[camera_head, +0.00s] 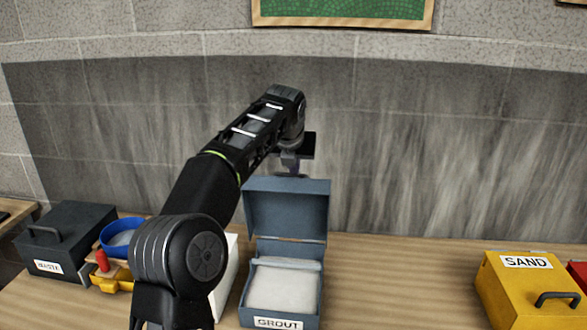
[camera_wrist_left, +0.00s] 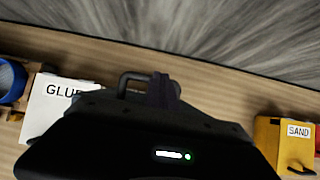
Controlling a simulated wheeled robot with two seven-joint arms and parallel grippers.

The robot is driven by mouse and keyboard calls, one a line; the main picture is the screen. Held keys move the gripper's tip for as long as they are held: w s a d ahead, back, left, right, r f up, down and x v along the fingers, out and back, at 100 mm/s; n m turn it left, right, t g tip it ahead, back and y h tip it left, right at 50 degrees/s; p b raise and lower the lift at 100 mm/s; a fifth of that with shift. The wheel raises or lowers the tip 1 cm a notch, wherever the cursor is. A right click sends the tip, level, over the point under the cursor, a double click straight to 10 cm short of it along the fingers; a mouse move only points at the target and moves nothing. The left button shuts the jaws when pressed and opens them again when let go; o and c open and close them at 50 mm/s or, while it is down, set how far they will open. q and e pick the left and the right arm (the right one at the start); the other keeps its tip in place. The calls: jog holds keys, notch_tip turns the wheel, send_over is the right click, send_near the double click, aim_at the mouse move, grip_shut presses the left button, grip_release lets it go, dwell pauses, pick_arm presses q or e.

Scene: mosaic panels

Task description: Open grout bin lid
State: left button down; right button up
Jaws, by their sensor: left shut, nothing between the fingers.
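The blue-grey grout bin (camera_head: 282,322) stands on the table with its label facing me and pale grout (camera_head: 284,288) inside. Its lid (camera_head: 287,213) stands raised, roughly upright, at the back of the bin. My left arm reaches over from the left. My left gripper (camera_head: 291,170) is shut and empty, just above and behind the lid's top edge, which partly hides its tips. In the left wrist view the dark fingers (camera_wrist_left: 163,91) show beside a grey handle (camera_wrist_left: 133,79); whether they touch is unclear. My right gripper is not in view.
A dark waste bin (camera_head: 70,235), a blue ring-shaped container (camera_head: 117,232) and a white glue box (camera_wrist_left: 50,110) stand to the left. A yellow sand bin (camera_head: 510,285) stands at the right. The table between grout and sand is clear. A stone wall rises behind.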

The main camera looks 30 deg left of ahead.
pick_arm(q)
jog(key=shift+s+f, duration=0.1)
jog(key=shift+f, duration=0.15)
jog(key=v, duration=0.8)
jog(key=shift+a+r+b, duration=0.1)
jog(key=shift+r+b, duration=0.05)
jog(key=shift+b, duration=0.2)
